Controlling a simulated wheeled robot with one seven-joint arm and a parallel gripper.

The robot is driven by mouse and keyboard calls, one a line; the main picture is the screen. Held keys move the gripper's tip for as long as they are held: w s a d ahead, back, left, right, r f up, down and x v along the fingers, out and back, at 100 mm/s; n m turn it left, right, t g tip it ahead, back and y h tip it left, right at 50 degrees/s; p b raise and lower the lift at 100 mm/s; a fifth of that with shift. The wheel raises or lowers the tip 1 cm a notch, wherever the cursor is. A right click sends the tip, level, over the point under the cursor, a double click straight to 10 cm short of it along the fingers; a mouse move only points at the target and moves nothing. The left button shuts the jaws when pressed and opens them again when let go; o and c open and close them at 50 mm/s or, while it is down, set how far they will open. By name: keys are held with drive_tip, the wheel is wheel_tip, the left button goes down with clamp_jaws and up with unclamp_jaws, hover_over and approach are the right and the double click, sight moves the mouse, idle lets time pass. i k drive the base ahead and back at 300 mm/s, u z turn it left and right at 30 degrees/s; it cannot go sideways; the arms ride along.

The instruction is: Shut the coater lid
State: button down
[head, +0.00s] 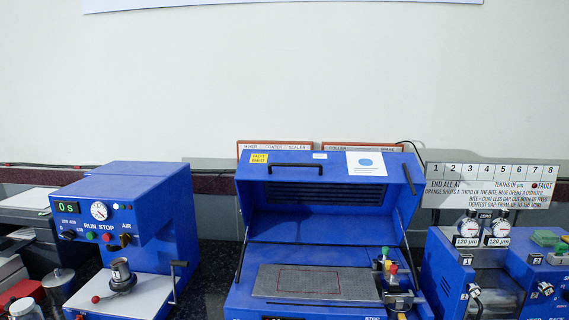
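The coater (255,250) is the blue machine at the bottom centre of the head view. Its blue lid (250,195) is open and tilted up at the back. The lid carries a black bar handle (294,165), a yellow label (259,158) and a dark vent grille (327,193). A thin stay shows at each side between lid and body. Inside lies a flat grey bed plate (310,283). Small fittings with red, yellow and green tops (393,268) stand at the bed's right. The coater's front edge is cut off by the frame. My gripper is not in view.
A blue machine with a dial and display (100,211) stands at left, with a crank handle (177,265) toward the coater. A blue unit with two round gauges (468,228) stands close at right. A numbered sign (489,186) is behind. The space above the lid is clear.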

sight(312, 197)
drive_tip(key=u, duration=0.15)
drive_tip(key=k, duration=0.25)
drive_tip(key=z, duration=0.7)
drive_tip(key=i, duration=0.65)
drive_tip(key=u, duration=2.4)
